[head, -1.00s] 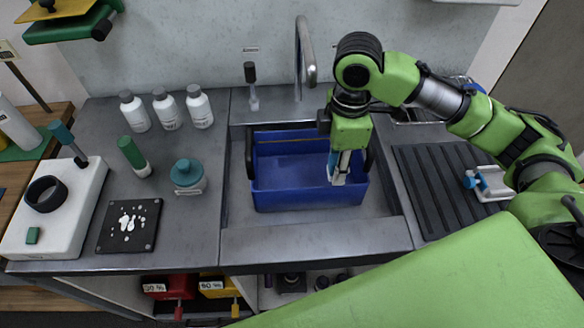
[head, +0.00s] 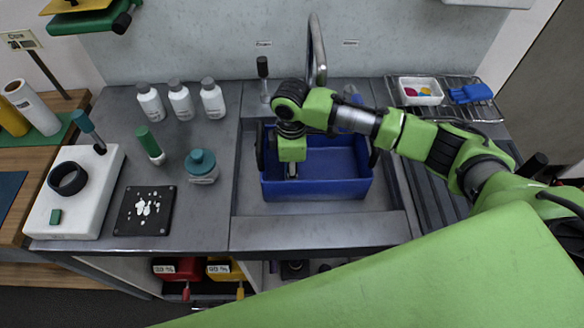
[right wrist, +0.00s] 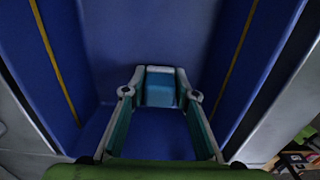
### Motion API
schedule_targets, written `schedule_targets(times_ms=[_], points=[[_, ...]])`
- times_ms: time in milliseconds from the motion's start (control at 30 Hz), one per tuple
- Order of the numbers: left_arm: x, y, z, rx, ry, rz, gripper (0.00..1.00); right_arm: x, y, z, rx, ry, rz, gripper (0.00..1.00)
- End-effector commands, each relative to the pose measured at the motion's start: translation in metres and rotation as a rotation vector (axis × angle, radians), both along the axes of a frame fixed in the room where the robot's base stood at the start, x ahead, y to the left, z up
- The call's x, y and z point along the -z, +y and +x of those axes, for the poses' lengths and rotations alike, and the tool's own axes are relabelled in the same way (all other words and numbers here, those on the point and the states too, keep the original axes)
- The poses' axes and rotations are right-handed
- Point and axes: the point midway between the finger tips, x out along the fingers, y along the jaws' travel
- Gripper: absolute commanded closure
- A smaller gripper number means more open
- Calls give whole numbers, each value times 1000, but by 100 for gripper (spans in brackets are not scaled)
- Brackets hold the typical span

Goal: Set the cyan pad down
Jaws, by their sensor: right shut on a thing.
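The cyan pad (right wrist: 160,94) is a small block held between the fingertips of my right gripper (right wrist: 160,80) in the right wrist view. Blue walls of the tub surround it there. In the head view my right gripper (head: 292,172) points down into the left part of the blue tub (head: 325,190), which sits in the sink. The pad cannot be made out in the head view. Whether it touches the tub floor, I cannot tell. My left gripper is not in view.
A faucet (head: 317,50) rises behind the tub. Bottles (head: 181,103), a teal-capped jar (head: 201,167) and a black plate (head: 143,211) stand on the left counter. A white tray (head: 409,99) with coloured pieces and a blue item (head: 470,93) lie on the back-right rack.

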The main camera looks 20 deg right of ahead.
Motion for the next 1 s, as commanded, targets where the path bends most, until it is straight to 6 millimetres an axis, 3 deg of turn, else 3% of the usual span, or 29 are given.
schedule_targets(times_ms=[367,400,467,833,1000], points=[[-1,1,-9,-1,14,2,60,6,0,0,-1,0,0,90],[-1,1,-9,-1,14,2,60,7,0,0,-1,0,0,70],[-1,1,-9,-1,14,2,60,6,0,0,-1,-1,0,56],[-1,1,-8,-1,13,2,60,4,0,0,-1,-1,0,56],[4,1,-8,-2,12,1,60,-14,1,1,-1,-5,2,56]])
